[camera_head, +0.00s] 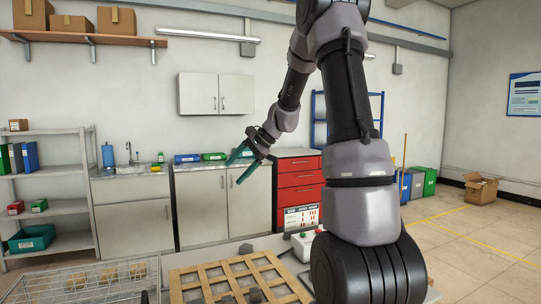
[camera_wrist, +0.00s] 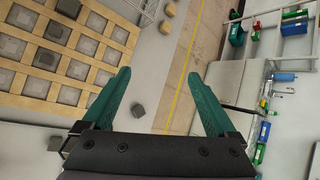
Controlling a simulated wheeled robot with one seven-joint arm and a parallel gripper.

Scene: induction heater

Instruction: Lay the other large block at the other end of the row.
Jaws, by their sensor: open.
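My gripper (camera_head: 233,173) is raised above the table in the head view, its teal fingers pointing down and left. In the wrist view its fingers (camera_wrist: 158,73) are wide apart with nothing between the tips. A dark grey block (camera_head: 245,248) lies just beyond the wooden grid's far edge; in the wrist view this block (camera_wrist: 138,109) shows beside the left finger, well below it. I cannot tell which blocks count as large.
A wire basket (camera_head: 75,285) with several tan pieces stands left of the wooden grid (camera_head: 180,291). A small box with buttons (camera_head: 303,246) and a sign (camera_head: 301,218) stand at the right. My arm hides the table's right side. The air around my gripper is clear.

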